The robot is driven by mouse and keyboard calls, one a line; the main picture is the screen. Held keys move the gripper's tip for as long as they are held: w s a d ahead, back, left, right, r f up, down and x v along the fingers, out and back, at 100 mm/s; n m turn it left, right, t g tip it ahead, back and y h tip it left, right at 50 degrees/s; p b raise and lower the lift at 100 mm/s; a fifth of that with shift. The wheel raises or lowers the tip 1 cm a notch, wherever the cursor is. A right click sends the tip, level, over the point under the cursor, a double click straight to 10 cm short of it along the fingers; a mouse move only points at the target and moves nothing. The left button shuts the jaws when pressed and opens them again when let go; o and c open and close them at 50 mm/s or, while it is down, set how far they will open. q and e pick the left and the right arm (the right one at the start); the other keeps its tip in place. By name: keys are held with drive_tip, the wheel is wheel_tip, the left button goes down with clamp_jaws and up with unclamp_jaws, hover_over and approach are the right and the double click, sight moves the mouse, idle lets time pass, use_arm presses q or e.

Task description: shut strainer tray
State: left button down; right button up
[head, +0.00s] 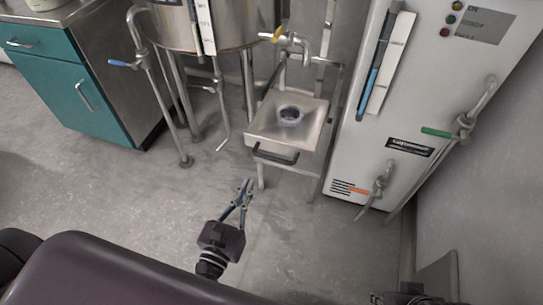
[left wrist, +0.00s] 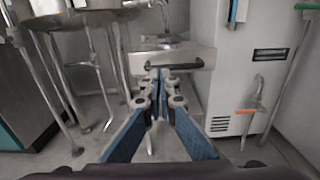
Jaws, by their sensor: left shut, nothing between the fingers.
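The strainer tray (head: 262,131) is a square metal tray with a round dark opening on top, and it juts forward from its frame in the head view. Its black handle (head: 275,155) is on the front face. In the left wrist view the tray front (left wrist: 200,56) and handle (left wrist: 174,65) are straight ahead, just beyond the fingertips. My left gripper (head: 247,186) is shut and empty, in front of and below the handle, apart from it. Its blue fingers (left wrist: 159,72) meet in the left wrist view. A dark part at the bottom right may be my right gripper (head: 410,297); its fingers are unclear.
A large steel vessel on legs (head: 215,35) stands left of the tray, with a blue-handled pipe (head: 140,65) beside it. A white cabinet (head: 380,100) with a green-handled pipe (head: 465,125) stands right. A teal cabinet (head: 75,90) is far left. The floor in front is clear.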

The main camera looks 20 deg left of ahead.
sight(268, 140)
use_arm(q)
drive_tip(key=w, duration=1.4)
drive_tip(key=shift+d+r, duration=0.1)
drive_tip(key=shift+d, duration=0.15)
use_arm(e)
drive_tip(key=shift+r, duration=0.25)
